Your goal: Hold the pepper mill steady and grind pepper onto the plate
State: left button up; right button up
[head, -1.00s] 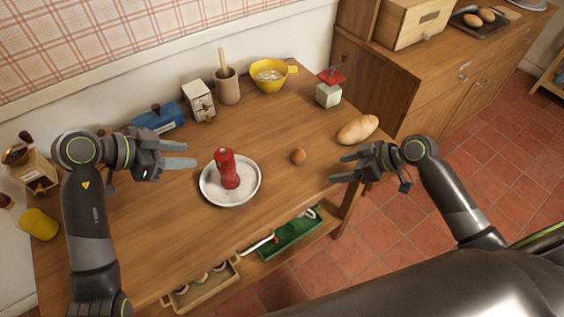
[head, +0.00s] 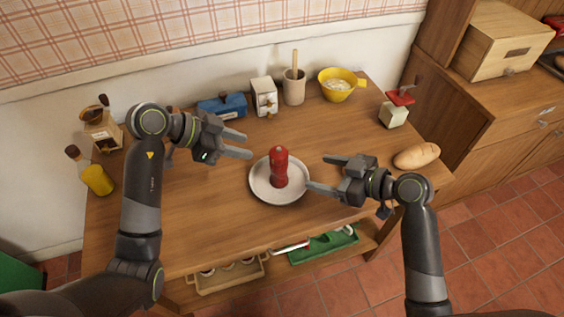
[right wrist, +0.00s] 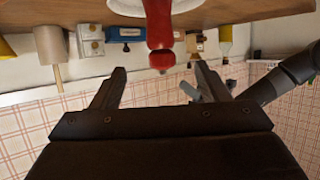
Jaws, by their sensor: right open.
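The red pepper mill (head: 279,167) stands upright on the white plate (head: 256,190) near the middle of the table. My left gripper (head: 249,146) is open and empty, left of the mill and apart from it. My right gripper (head: 315,174) is open and empty, just right of the plate, its fingers pointing at the mill. In the right wrist view the mill (right wrist: 159,30) appears upside down, in line with the gap between the open right fingertips (right wrist: 159,70). The plate's edge (right wrist: 135,6) shows at the top there.
A bread loaf (head: 417,155) lies at the table's right edge. Along the back stand a red-topped grinder (head: 394,114), a yellow bowl (head: 338,88), a utensil crock (head: 294,88), a white box (head: 264,97) and a blue box (head: 222,106). An oil bottle (head: 96,178) stands at left.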

aim_at(273, 163)
jog(key=x, duration=1.5)
jog(key=shift+w+a+f, duration=0.15)
jog(key=c, duration=1.1)
jog(key=shift+c, duration=0.2)
